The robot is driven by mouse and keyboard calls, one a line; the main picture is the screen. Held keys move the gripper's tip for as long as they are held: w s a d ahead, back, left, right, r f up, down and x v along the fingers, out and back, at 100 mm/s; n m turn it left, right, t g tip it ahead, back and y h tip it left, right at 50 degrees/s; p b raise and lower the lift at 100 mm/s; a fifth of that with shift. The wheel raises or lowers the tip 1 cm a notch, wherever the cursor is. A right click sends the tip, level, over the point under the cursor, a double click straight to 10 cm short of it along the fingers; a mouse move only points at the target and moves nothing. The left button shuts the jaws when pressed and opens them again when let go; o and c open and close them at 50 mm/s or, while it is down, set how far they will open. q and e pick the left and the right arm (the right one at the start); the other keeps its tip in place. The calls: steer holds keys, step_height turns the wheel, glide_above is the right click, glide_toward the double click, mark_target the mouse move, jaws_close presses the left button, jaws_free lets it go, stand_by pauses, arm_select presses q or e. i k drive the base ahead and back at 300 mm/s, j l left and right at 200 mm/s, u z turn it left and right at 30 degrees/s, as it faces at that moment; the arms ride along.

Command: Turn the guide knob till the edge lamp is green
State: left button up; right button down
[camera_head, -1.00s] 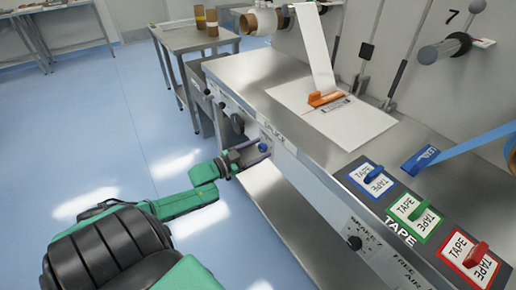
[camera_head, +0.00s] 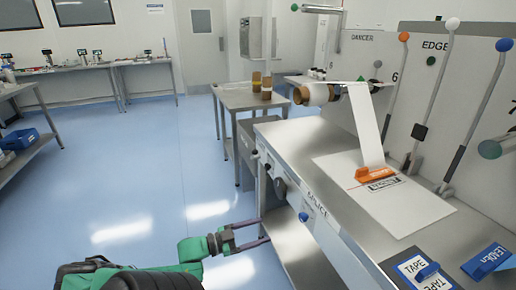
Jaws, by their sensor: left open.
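Several knobs are on the machine's front face: a small dark knob (camera_head: 267,167), a larger round one (camera_head: 280,187) and a blue knob (camera_head: 303,216). No readable label shows which is the guide knob. My left gripper (camera_head: 265,231) is open and empty, its two purple fingers pointing right. Its tips are left of and below the blue knob, apart from it in the picture. My right gripper is out of view.
The steel machine top (camera_head: 300,150) carries a white sheet, an orange clip (camera_head: 376,174) and blue clips at the front right. Levers rise along the panel. A steel table (camera_head: 245,97) with brown rolls stands behind. The blue floor left of the machine is clear.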

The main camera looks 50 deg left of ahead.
mark_target(303, 217)
steer(key=i+j+u, duration=0.1)
steer(key=u, duration=0.3)
steer(key=i+j+u, duration=0.1)
steer(key=u, duration=0.25)
